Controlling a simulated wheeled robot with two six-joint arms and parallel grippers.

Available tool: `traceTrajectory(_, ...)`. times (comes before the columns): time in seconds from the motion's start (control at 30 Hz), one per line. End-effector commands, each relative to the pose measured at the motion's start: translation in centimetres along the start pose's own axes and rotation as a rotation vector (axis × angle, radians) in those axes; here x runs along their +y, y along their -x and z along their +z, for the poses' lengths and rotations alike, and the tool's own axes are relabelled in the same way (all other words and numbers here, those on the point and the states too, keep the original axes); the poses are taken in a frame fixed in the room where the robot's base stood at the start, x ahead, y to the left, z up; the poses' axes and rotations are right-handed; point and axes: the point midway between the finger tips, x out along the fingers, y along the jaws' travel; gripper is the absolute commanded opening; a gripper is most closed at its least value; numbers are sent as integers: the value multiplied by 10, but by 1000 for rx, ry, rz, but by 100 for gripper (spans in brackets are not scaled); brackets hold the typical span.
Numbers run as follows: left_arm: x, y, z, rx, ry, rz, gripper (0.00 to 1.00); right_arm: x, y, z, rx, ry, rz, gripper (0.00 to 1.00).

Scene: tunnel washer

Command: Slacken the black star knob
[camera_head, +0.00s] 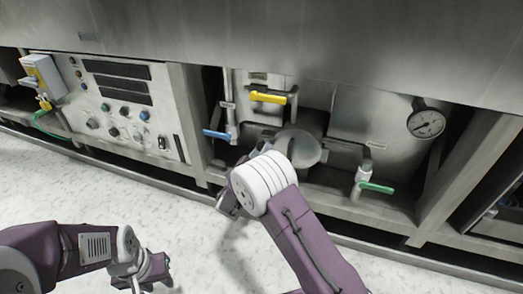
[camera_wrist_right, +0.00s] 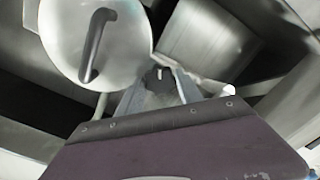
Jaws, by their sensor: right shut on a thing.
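In the right wrist view my right gripper (camera_wrist_right: 158,92) is shut on a small dark piece, the black star knob (camera_wrist_right: 158,80). Its lobes are mostly hidden between the fingers, and a small pale stub shows at its top. The knob sits just beside a round metal cover (camera_wrist_right: 118,52) with a black bar handle (camera_wrist_right: 94,45). In the head view my right wrist hides the knob and fingertips; the round cover (camera_head: 304,148) shows behind it. My left gripper (camera_head: 160,272) hangs low over the floor, away from the panel; its jaw opening is unclear.
A control panel (camera_head: 125,115) stands to the left. The speckled floor (camera_head: 70,190) in front is clear.

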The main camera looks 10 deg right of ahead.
Motion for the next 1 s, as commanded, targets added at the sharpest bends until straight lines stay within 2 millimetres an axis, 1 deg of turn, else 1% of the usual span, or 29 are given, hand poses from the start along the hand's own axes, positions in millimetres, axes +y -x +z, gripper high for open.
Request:
traceTrajectory(0.47, 0, 14, -2, 0, 0, 0, 36, 0, 0, 0, -3, 452, -3, 2)
traceTrajectory(0.77, 1, 30, -3, 0, 0, 0, 36, 1, 0, 0, -3, 737, -3, 2)
traceTrajectory(1.0, 1, 45, -5, 0, 0, 0, 36, 1, 0, -1, -3, 966, -4, 2)
